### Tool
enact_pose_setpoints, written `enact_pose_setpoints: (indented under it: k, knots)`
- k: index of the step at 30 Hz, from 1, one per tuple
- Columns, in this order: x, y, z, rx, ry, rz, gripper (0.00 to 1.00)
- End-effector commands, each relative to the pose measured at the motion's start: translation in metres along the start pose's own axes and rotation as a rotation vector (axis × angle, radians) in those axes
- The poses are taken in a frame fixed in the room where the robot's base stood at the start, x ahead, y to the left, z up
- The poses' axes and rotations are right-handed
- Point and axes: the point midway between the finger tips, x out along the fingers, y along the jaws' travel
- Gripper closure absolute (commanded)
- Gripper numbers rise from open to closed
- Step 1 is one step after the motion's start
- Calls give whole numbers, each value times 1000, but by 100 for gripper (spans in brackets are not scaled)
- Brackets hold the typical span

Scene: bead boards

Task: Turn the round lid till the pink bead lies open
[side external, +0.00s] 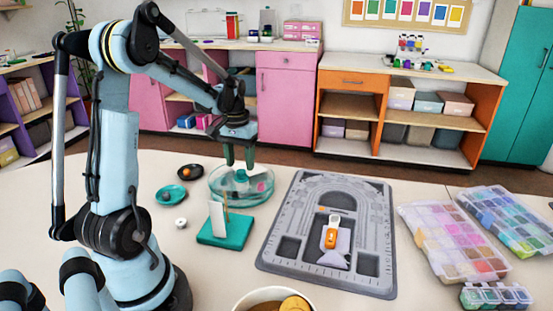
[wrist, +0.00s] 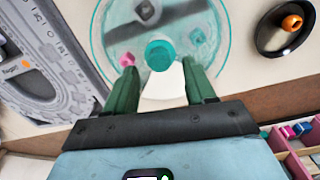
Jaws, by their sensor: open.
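The round clear lid with a teal rim (wrist: 97,45) covers a dish; its teal knob (wrist: 160,55) stands at the middle. In the side external view the round lid (side external: 214,186) sits beside the grey board. The pink bead (wrist: 127,59) is left of the knob, near my left finger; it also shows in the side external view (side external: 261,186). A grey bead (wrist: 145,10) and a teal bead (wrist: 197,35) show too. I cannot tell which bead lies uncovered. My gripper (wrist: 160,70) is open, fingers on either side of the knob and apart from it.
A black saucer (side external: 203,173) with an orange bead and a teal saucer (side external: 160,199) stand left of the dish. A teal stand (side external: 225,236) with a white card is in front. The grey board (side external: 290,215) and bead boxes (side external: 450,240) are to the right.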

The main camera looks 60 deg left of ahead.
Motion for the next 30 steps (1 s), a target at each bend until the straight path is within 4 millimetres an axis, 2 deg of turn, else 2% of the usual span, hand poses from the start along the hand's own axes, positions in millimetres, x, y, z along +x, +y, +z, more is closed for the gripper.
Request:
enact_pose_setpoints:
  k: [6,18,28,29,30]
  knots:
    - [22,0,0,0,0,0,45]
    - [28,0,0,0,0,0,45]
    - [28,0,0,0,0,0,96]
    - [28,0,0,0,0,0,100]
    - [28,0,0,0,0,0,100]
